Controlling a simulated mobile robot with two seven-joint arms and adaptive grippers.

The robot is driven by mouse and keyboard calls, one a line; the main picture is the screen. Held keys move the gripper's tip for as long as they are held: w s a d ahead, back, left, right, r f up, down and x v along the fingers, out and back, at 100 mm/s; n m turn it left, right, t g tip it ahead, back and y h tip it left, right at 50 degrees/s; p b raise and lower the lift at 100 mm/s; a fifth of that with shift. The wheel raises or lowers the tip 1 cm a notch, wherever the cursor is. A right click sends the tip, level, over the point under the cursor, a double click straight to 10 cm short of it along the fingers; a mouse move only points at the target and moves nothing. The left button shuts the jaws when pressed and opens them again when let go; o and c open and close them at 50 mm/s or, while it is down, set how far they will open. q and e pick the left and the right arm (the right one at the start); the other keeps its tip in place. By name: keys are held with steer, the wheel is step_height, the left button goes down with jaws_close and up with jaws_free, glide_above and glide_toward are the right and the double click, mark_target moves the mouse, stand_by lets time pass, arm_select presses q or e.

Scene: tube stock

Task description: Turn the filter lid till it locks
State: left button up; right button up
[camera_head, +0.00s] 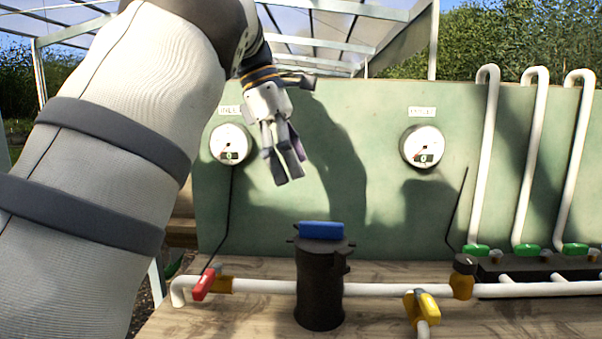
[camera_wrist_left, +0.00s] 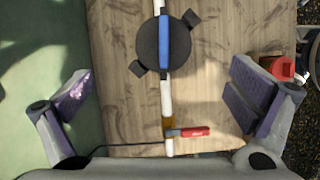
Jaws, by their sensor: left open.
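The black filter housing (camera_head: 320,290) stands upright on the wooden bench, in line with a white pipe. Its round black lid (camera_wrist_left: 153,46) has side lugs and a blue bar handle (camera_head: 321,230) across the top. The blue bar also shows in the left wrist view (camera_wrist_left: 164,42), lying roughly along the pipe. My left gripper (camera_head: 290,170) is open and empty, above and left of the lid, pointing down. In the left wrist view its fingers (camera_wrist_left: 168,105) are spread wide, with the lid beyond them near the top of the picture. My right gripper is not in view.
A red-handled valve (camera_head: 204,284) sits left of the filter, and a yellow-handled valve (camera_head: 428,307) to its right. Two gauges (camera_head: 230,144) (camera_head: 423,146) are on the green back panel (camera_head: 380,220). Green-handled valves (camera_head: 525,248) and white risers stand at the right.

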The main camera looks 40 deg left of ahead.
mark_target(319, 223)
arm_select(q)
steer(key=x, duration=1.1)
steer(key=shift+s+d+f, duration=0.25)
steer(key=shift+c, duration=0.6)
steer(key=c, duration=0.9)
steer(key=shift+s+d, duration=0.1)
steer(key=shift+s, duration=0.05)
steer(key=c, duration=0.7)
steer(key=shift+c, duration=0.2)
